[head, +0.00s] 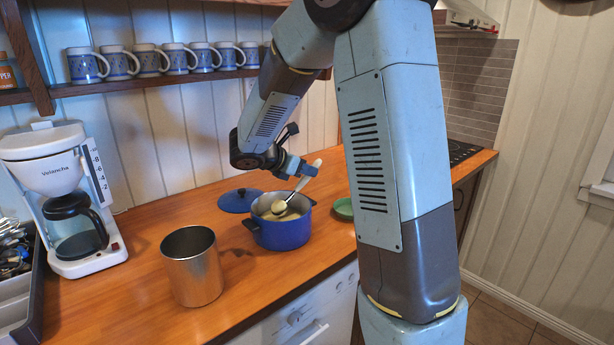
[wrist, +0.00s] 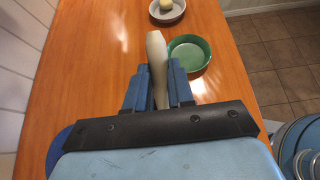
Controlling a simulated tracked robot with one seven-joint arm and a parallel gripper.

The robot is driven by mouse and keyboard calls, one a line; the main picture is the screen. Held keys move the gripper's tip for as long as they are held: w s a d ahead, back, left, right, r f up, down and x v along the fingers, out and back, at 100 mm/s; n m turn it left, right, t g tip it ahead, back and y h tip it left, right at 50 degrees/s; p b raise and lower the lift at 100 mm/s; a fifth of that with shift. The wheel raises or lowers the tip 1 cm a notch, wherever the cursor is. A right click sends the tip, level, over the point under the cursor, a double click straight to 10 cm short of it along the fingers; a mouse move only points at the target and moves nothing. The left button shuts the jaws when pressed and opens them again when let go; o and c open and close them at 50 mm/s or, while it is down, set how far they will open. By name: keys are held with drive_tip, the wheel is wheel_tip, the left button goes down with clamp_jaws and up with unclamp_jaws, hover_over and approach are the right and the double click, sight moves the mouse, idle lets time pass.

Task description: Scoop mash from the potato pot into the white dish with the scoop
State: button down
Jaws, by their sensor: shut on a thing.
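The blue potato pot (head: 282,232) stands on the counter with pale mash (head: 291,215) inside. My gripper (head: 303,170) is above the pot, shut on the pale handle of the scoop (head: 305,180). The scoop slants down, and its rounded head is at the pot's opening, over or touching the mash; I cannot tell which. In the wrist view the scoop's handle (wrist: 156,55) stands between my gripper's blue fingers (wrist: 157,88). The white dish (wrist: 179,17) is at the top of the wrist view with a pale yellow lump in it. My arm seems to hide it in the head view.
A green bowl (head: 343,208) sits right of the pot; it also shows in the wrist view (wrist: 172,62). A blue lid (head: 238,201) lies behind the pot. A metal canister (head: 192,270) stands front left. A coffee maker (head: 65,185) and utensil tray (head: 28,325) are farther left.

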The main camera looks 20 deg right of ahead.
drive_tip(key=shift+r, duration=3.25)
drive_tip(key=shift+f, duration=0.1)
